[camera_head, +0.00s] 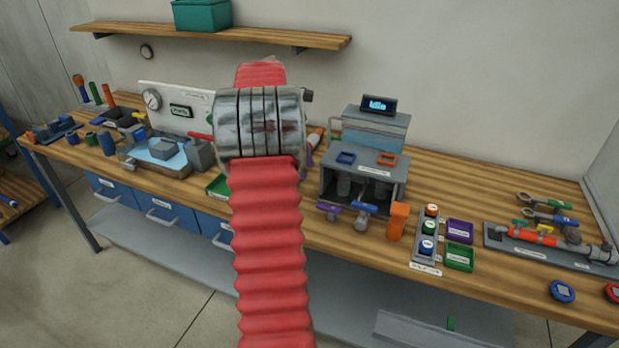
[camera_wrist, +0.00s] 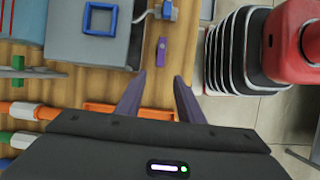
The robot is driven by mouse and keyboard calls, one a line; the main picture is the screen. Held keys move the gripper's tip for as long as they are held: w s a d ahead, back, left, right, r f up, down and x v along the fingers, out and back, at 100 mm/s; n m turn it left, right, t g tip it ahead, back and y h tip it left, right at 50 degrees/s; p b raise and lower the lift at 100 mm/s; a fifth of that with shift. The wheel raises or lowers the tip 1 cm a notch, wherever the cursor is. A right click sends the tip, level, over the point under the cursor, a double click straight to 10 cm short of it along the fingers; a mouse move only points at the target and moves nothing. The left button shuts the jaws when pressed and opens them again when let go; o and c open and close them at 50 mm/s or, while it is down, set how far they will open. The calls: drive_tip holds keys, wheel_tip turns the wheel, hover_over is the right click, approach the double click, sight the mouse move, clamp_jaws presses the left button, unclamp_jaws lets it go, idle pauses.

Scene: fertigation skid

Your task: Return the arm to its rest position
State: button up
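In the wrist view my gripper (camera_wrist: 158,76) has its two dark purple-grey fingers spread apart, with nothing held between them. It hangs over the wooden bench beside the grey skid unit. In the head view my red ribbed arm with its metal joint stands up in the middle of the picture and hides my gripper.
The grey skid unit (camera_head: 345,188) carries a blue frame (camera_head: 345,158) and an orange frame (camera_head: 386,160), with a display (camera_head: 378,105) behind. Purple (camera_head: 328,210) and blue (camera_head: 366,208) handles stick out in front. A shelf (camera_head: 230,36) spans the wall above.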

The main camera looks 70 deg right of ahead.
drive_tip(key=shift+v, duration=0.9)
